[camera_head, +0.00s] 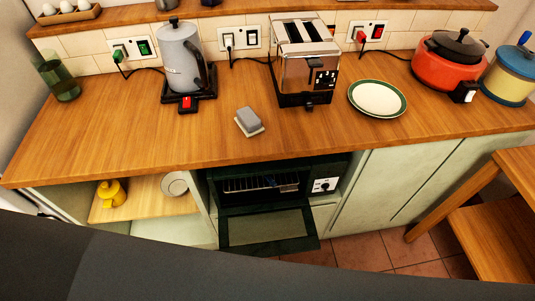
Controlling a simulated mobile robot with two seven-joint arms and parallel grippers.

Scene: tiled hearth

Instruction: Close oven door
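The dark green oven (328,167) sits under the wooden counter, near the middle of the camera_head view. Its door (268,229) is open, hinged at the bottom and folded down towards me. A wire rack (250,184) shows inside the dark cavity, and a white control panel with a knob (325,185) is on the oven's right side. Neither of my grippers shows in this view. A large dark grey surface crosses the bottom of the picture and hides part of the floor in front of the oven.
The wooden counter (150,140) carries a kettle (183,60), toaster (304,65), plate (377,98), butter dish (248,121), red cooker (450,62) and yellow-blue pot (509,75). An open shelf (146,205) holds a yellow pot. A wooden stool (490,235) stands at the right on the tiled floor.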

